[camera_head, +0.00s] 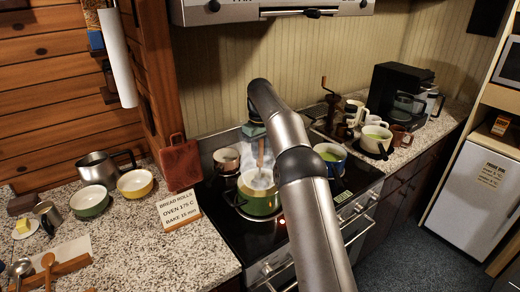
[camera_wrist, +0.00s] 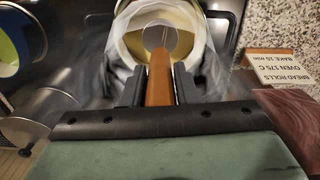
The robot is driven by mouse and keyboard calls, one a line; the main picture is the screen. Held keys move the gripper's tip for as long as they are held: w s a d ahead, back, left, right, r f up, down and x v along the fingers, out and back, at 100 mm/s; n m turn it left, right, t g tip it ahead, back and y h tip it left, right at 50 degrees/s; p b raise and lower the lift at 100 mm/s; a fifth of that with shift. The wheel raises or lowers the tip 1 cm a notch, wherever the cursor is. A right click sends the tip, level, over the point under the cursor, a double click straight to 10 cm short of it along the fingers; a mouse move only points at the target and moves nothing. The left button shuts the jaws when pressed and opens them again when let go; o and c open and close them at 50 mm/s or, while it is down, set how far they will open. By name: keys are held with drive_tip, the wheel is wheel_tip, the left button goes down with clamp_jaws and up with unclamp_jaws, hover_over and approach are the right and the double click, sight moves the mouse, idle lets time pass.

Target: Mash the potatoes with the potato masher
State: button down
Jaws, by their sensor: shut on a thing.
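A green pot (camera_head: 260,204) with a pale inside stands on the black stove, and steam rises from it. In the wrist view, its pale rim (camera_wrist: 124,30) is ahead of my gripper (camera_wrist: 158,84). My gripper is shut on the brown handle of the potato masher (camera_wrist: 159,75). The handle points down into the pot and also shows as a thin brown shaft above it in the head view (camera_head: 261,152). Steam blurs the pot's contents, so I cannot make out the potatoes or whether the masher's head touches them.
A blue pot (camera_head: 330,153) with green contents stands right of the green pot, and a small copper-coloured pot (camera_head: 227,159) behind left. The range hood (camera_head: 260,10) hangs above.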

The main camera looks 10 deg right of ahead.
sight(260, 159)
drive_tip(key=shift+f+b, duration=0.8)
drive_tip(key=shift+f, duration=1.1)
wheel_tip(260, 159, up, 3)
drive_tip(key=p, duration=0.2)
drive_tip(key=shift+f+p, duration=0.15)
drive_tip(key=shift+p, duration=0.2)
drive_tip(key=shift+r, duration=0.9)
